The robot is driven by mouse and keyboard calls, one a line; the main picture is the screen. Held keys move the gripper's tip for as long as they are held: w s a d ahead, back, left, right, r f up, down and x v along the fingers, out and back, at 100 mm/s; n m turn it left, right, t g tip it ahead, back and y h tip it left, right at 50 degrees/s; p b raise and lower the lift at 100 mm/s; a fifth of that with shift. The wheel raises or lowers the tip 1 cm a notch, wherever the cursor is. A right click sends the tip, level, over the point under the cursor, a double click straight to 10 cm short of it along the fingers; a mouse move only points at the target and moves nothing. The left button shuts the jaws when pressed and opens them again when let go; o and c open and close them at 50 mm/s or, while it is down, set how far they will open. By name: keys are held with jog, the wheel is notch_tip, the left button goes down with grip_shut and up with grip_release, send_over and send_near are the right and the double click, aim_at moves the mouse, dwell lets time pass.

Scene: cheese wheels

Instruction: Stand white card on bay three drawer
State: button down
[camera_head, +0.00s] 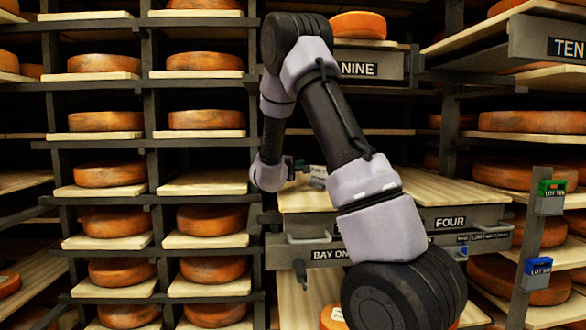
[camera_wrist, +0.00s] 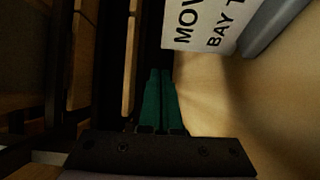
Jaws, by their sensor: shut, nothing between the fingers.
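The white card (camera_wrist: 205,22) shows at the top of the wrist view, cut off by the frame, with black letters reading "MOV" and "BAY T". It is beside a grey bar and over a pale wooden board; I cannot tell if it stands or leans. In the head view a small pale card (camera_head: 318,173) shows past my gripper. My gripper's green fingers (camera_wrist: 160,72) are together and empty, below and left of the card, apart from it. In the head view my gripper (camera_head: 297,167) is small, at the left end of the board. No label reading bay three is readable.
Drawer fronts read BAY ONE (camera_head: 328,254), FOUR (camera_head: 450,222), NINE (camera_head: 358,69) and TEN (camera_head: 570,48). Racks of cheese wheels (camera_head: 110,174) stand at left and right. A post at right carries a green LOT TEN tag (camera_head: 551,196) and a blue tag (camera_head: 538,270).

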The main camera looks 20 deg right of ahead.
jog(key=s, duration=0.2)
jog(key=shift+s+d+r, duration=0.1)
jog(key=shift+s, duration=0.3)
jog(key=shift+s+d, duration=0.1)
jog(key=shift+s, duration=0.5)
jog(key=shift+s, duration=1.15)
